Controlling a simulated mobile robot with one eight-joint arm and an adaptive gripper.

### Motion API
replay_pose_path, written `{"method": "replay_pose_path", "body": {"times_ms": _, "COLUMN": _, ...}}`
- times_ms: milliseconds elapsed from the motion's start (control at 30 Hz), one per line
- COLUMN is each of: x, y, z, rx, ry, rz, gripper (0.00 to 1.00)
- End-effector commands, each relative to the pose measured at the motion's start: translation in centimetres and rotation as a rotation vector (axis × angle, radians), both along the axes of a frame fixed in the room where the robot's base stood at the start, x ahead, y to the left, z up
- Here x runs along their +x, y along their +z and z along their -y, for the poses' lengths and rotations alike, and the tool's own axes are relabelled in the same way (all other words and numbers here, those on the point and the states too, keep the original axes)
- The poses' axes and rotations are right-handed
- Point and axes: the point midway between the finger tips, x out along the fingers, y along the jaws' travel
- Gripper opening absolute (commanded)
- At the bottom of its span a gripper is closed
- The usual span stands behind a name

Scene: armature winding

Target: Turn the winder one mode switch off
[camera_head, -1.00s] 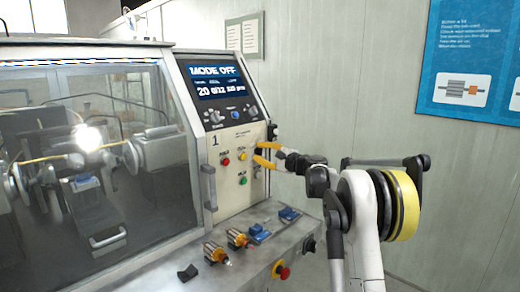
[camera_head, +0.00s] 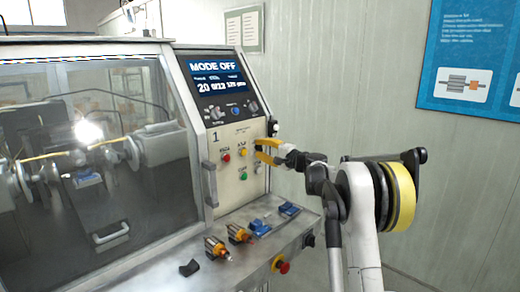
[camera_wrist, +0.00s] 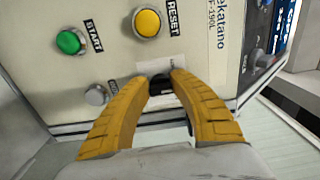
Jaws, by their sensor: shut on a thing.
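The winder marked 1 (camera_head: 216,137) has a front panel whose display (camera_head: 217,76) reads MODE OFF. My gripper (camera_head: 262,150) is at the right edge of this panel, level with the yellow button. In the wrist view my gripper (camera_wrist: 163,82) has its two yellow fingers closed around a small black switch knob (camera_wrist: 160,85), below a pale label. The fingers cover most of the knob, so its pointer direction cannot be read.
A yellow RESET button (camera_wrist: 147,22), a green START button (camera_wrist: 70,41) and a grey round button (camera_wrist: 97,94) sit close to the fingers. A red button (camera_head: 226,157) is on the panel. Orange-and-metal parts (camera_head: 238,233) and blue parts lie on the ledge below.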

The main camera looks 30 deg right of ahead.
Motion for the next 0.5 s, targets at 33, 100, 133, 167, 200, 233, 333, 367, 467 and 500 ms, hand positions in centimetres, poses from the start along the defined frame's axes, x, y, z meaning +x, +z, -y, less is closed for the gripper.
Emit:
{"method": "replay_pose_path", "body": {"times_ms": 33, "x": 0.03, "y": 0.08, "z": 0.00, "rx": 0.001, "ry": -0.001, "rz": 0.001, "gripper": 0.00}}
{"method": "replay_pose_path", "body": {"times_ms": 100, "x": 0.03, "y": 0.08, "z": 0.00, "rx": 0.001, "ry": -0.001, "rz": 0.001, "gripper": 0.00}}
{"method": "replay_pose_path", "body": {"times_ms": 133, "x": 0.02, "y": 0.08, "z": 0.00, "rx": 0.002, "ry": -0.001, "rz": 0.000, "gripper": 0.00}}
{"method": "replay_pose_path", "body": {"times_ms": 167, "x": 0.02, "y": 0.08, "z": 0.00, "rx": 0.002, "ry": -0.001, "rz": 0.000, "gripper": 0.33}}
{"method": "replay_pose_path", "body": {"times_ms": 200, "x": 0.02, "y": 0.08, "z": 0.00, "rx": 0.002, "ry": -0.001, "rz": 0.000, "gripper": 0.45}}
{"method": "replay_pose_path", "body": {"times_ms": 233, "x": 0.02, "y": 0.07, "z": 0.00, "rx": 0.002, "ry": -0.001, "rz": 0.000, "gripper": 0.50}}
{"method": "replay_pose_path", "body": {"times_ms": 333, "x": 0.02, "y": 0.05, "z": -0.01, "rx": 0.002, "ry": 0.000, "rz": 0.000, "gripper": 0.50}}
{"method": "replay_pose_path", "body": {"times_ms": 367, "x": 0.01, "y": 0.05, "z": 0.00, "rx": 0.002, "ry": 0.000, "rz": 0.000, "gripper": 0.50}}
{"method": "replay_pose_path", "body": {"times_ms": 467, "x": 0.01, "y": 0.04, "z": 0.00, "rx": 0.002, "ry": 0.000, "rz": -0.001, "gripper": 0.50}}
{"method": "replay_pose_path", "body": {"times_ms": 500, "x": -0.02, "y": 0.04, "z": 0.02, "rx": 0.002, "ry": 0.000, "rz": -0.001, "gripper": 0.50}}
